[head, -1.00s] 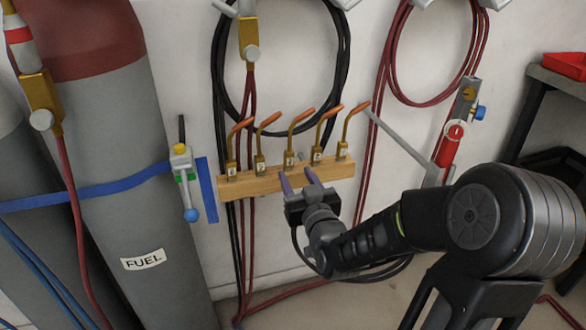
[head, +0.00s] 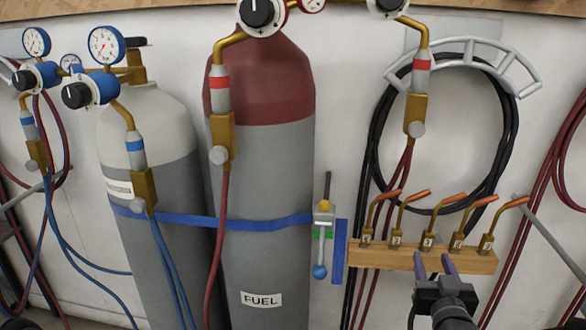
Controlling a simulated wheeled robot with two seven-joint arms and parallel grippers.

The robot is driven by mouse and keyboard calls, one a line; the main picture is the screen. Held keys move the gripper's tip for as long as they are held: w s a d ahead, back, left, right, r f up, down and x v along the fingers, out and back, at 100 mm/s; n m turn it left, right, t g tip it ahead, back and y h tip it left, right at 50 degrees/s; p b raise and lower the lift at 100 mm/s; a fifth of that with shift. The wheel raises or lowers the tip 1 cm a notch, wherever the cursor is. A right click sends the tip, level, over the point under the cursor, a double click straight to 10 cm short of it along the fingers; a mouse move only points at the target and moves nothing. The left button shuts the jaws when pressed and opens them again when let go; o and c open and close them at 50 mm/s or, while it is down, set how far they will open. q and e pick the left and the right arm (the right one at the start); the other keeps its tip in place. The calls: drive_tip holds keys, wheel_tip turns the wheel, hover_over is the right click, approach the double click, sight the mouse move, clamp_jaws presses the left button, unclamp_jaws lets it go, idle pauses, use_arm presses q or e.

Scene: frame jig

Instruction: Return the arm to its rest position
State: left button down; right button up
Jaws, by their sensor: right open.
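My right gripper (head: 434,268) shows at the bottom right in the head view. Its two purple-grey fingers are apart, with nothing seen between them. The fingertips overlap the lower front of a wooden rack (head: 393,257) in the picture; I cannot tell whether they touch it. Several brass torch tips with copper ends, such as the rightmost one (head: 487,243), stand in a row in the rack. Most of my right arm is below the frame. My left gripper is not in view.
A grey and red FUEL cylinder (head: 262,180) and a paler cylinder (head: 150,115) stand left, with a blue strap (head: 185,220) across them. Gauges (head: 107,45), hoses and brass valves hang in front. A black hose coil (head: 508,130) hangs above the rack.

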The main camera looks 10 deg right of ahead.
drive_tip(key=s+a+f+g+y, duration=0.25)
drive_tip(key=a+f, duration=0.25)
drive_tip(key=f, duration=0.4)
drive_tip(key=s+a+f+g+y, duration=0.1)
drive_tip(key=a+f+g+y, duration=0.3)
drive_tip(key=f, duration=0.6)
drive_tip(key=s+a+f+g, duration=0.1)
drive_tip(key=a+f+g, duration=0.1)
drive_tip(key=a+f, duration=0.55)
drive_tip(key=s+a+f+n+g+y, duration=0.25)
drive_tip(key=s+a+f+g, duration=0.55)
drive_tip(key=s+a+f, duration=0.85)
use_arm(q)
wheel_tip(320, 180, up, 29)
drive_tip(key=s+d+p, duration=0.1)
drive_tip(key=p, duration=2.7)
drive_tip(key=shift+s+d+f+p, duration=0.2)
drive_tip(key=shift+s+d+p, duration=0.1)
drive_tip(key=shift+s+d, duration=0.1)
use_arm(e)
wheel_tip(320, 180, up, 29)
drive_tip(key=s+y, duration=0.1)
drive_tip(key=s, duration=0.1)
drive_tip(key=shift+s+a, duration=0.15)
drive_tip(key=shift+a, duration=0.3)
drive_tip(key=shift+r, duration=0.1)
